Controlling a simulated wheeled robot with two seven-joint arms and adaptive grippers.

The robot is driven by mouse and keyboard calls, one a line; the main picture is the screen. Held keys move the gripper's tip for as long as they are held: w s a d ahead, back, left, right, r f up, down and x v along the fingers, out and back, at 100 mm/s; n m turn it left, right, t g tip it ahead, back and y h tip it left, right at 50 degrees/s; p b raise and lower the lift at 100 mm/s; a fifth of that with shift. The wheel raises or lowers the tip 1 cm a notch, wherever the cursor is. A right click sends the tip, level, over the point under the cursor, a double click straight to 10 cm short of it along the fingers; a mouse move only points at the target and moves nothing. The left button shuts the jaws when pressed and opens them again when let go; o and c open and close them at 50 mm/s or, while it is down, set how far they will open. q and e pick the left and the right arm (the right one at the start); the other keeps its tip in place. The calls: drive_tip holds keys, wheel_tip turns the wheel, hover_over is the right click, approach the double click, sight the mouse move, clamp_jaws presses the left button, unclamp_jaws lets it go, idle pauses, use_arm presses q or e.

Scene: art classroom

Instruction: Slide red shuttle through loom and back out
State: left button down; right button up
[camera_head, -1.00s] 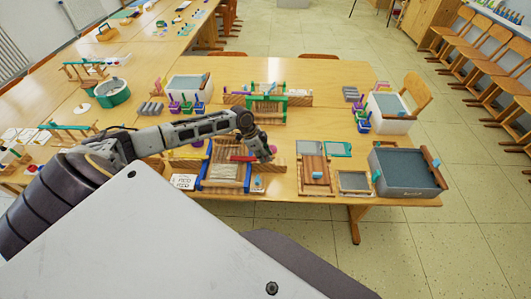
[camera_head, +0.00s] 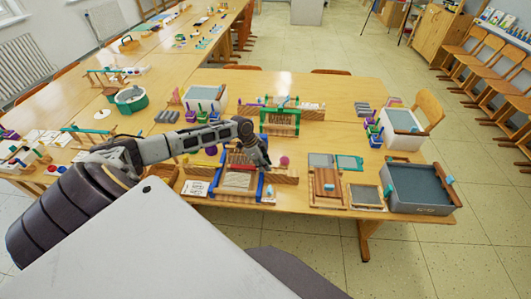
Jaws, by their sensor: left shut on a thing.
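The loom (camera_head: 237,182), a wooden frame with blue side bars and pale threads, stands near the front edge of the middle table. My left gripper (camera_head: 261,160) comes in from the left and points down at the loom's right side. It is shut, and a small part of the red shuttle (camera_head: 240,168) shows just left of its fingers, lying across the loom. The fingers hide the rest of the shuttle, so I cannot tell how far it sits between the threads. My right gripper is not in view.
A green-framed loom (camera_head: 280,122) stands behind. A pink ball (camera_head: 284,160) lies right of my gripper. Wooden frames (camera_head: 326,186) and a grey bin (camera_head: 420,188) fill the right front. A card (camera_head: 195,188) lies left of the near loom.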

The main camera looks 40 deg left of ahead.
sight(253, 167)
use_arm(q)
drive_tip(key=c, duration=1.3)
unclamp_jaws()
drive_tip(key=shift+s+a, duration=0.15)
drive_tip(key=shift+a, duration=0.05)
drive_tip(key=shift+v, duration=5.95)
